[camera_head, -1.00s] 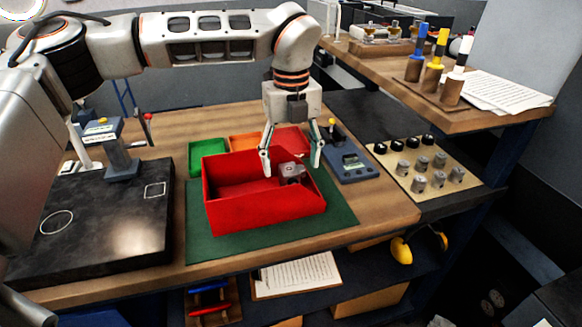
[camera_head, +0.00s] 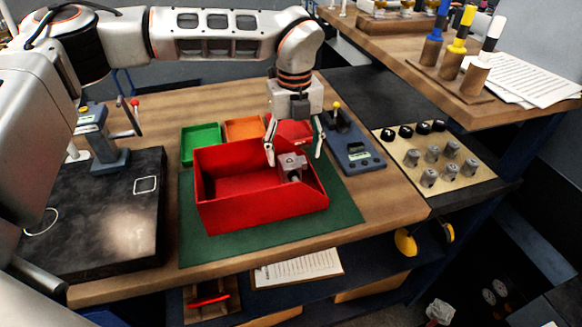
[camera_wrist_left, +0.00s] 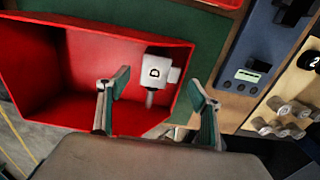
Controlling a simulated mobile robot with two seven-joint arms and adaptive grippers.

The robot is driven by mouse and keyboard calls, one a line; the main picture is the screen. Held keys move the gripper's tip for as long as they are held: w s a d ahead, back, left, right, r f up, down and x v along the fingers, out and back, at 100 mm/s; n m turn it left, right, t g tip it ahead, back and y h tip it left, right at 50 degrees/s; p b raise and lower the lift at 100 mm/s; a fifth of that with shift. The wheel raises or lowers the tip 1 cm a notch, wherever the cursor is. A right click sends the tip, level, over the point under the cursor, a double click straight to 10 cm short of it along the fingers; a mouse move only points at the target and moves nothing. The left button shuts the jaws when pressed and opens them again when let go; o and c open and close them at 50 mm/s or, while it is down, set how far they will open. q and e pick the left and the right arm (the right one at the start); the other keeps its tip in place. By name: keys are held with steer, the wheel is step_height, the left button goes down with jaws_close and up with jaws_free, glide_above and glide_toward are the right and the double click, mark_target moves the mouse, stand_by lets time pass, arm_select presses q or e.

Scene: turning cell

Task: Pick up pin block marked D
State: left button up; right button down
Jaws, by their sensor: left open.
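The pin block marked D (camera_wrist_left: 157,73) is a small grey block with a black D on its face and a pin sticking out. It lies inside the red bin (camera_wrist_left: 85,50), near one end wall. In the head view the pin block (camera_head: 292,166) shows at the right end of the red bin (camera_head: 250,213). My left gripper (camera_head: 294,158) is open, with its fingers pointing down on either side of the block and above it. My right gripper is not in view.
The red bin stands on a green mat (camera_head: 345,208). A board with several grey blocks (camera_head: 440,160) is to the right. A black plate (camera_head: 110,225) lies left.

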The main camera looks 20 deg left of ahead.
arm_select(q)
steer(key=shift+f, duration=0.95)
jaws_close()
steer(key=shift+w+r, duration=0.1)
steer(key=shift+r, duration=0.05)
steer(key=shift+r, duration=0.1)
